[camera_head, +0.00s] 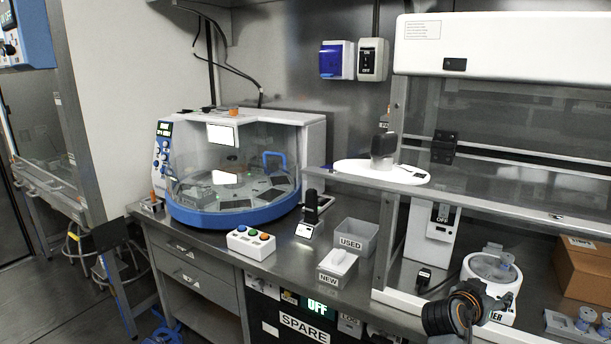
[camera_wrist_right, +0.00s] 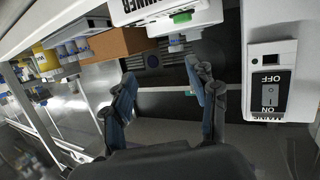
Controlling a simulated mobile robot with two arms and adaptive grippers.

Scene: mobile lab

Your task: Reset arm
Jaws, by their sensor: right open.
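My right gripper (camera_head: 470,300) shows at the bottom right of the head view, in front of the hood bench. My dark wrist with orange rings covers part of it there. In the right wrist view its two blue-grey fingers stand apart, and the gripper (camera_wrist_right: 162,80) is open with nothing between the fingers. My left gripper is not in view.
A round white device (camera_head: 490,268) stands close behind my right gripper, with a cardboard box (camera_head: 583,262) to its right. A switch box (camera_wrist_right: 270,85) is right of the fingers in the wrist view. A blue-white centrifuge-like machine (camera_head: 235,217) and a USED bin (camera_head: 357,240) stand left.

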